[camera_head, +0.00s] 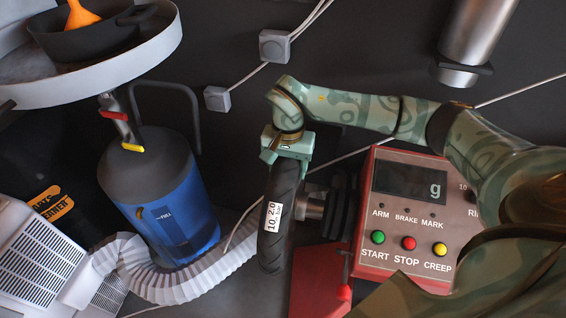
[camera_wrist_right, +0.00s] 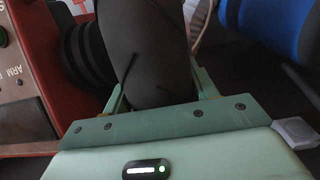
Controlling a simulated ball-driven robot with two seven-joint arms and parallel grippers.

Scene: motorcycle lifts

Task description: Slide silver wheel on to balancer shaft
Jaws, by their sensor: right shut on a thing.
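The wheel (camera_head: 280,215) shows edge-on in the head view as a dark tyre with a white "10 2.0 bar" label; its silver part is hidden. My right gripper (camera_head: 287,160) is shut on the top of the tyre. In the right wrist view the tyre (camera_wrist_right: 145,45) sits between its two green fingers. The balancer (camera_head: 420,215) is a red machine with a display and buttons. Its grey shaft (camera_head: 313,208) meets the wheel's right side, in front of a black ribbed part (camera_head: 342,212). I cannot tell whether the shaft is inside the hub. My left gripper is out of view.
A blue and black tank (camera_head: 165,200) stands left of the wheel, with a white ribbed hose (camera_head: 165,283) below it. A round tray (camera_head: 120,75) with a black pan and orange funnel is at upper left.

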